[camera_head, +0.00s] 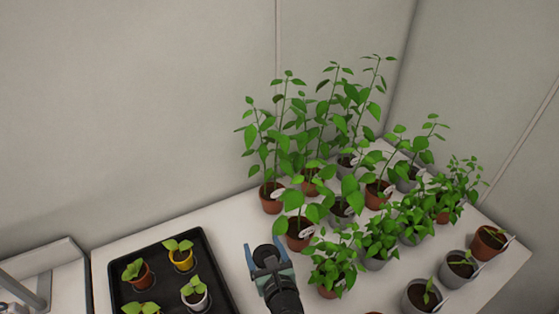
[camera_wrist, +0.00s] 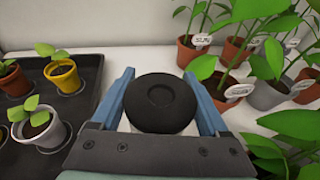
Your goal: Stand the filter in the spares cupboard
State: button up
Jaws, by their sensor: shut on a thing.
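My gripper (camera_head: 265,250) is over the white bench, between the black tray and the potted plants. In the wrist view its two blue fingers (camera_wrist: 161,80) stand on either side of a round black-capped thing with a pale body below, which I take for the filter (camera_wrist: 162,100). The gripper is shut on it. The cap faces the camera, and most of the body is hidden beneath it. I cannot tell whether its base touches the bench. No spares cupboard shows in either view.
The black tray (camera_head: 217,267) with several seedlings in small pots lies left of my gripper. Many potted plants (camera_head: 345,205) crowd the bench (camera_head: 130,243) to the right, some close to the gripper. A pale fixture (camera_head: 62,252) with a raised edge is at far left. Walls close the back.

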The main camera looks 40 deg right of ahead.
notch_tip(320, 180, down, 2)
jog(key=shift+f+b, duration=0.2)
jog(key=shift+b, duration=0.35)
jog(key=d, duration=0.1)
jog(key=d+b, duration=0.1)
jog(key=s+d+f+b, duration=0.1)
jog(key=d, duration=0.1)
jog(key=shift+f, duration=0.2)
jog(key=o, duration=1.6)
jog(key=shift+a, duration=0.1)
jog(key=shift+c, duration=0.2)
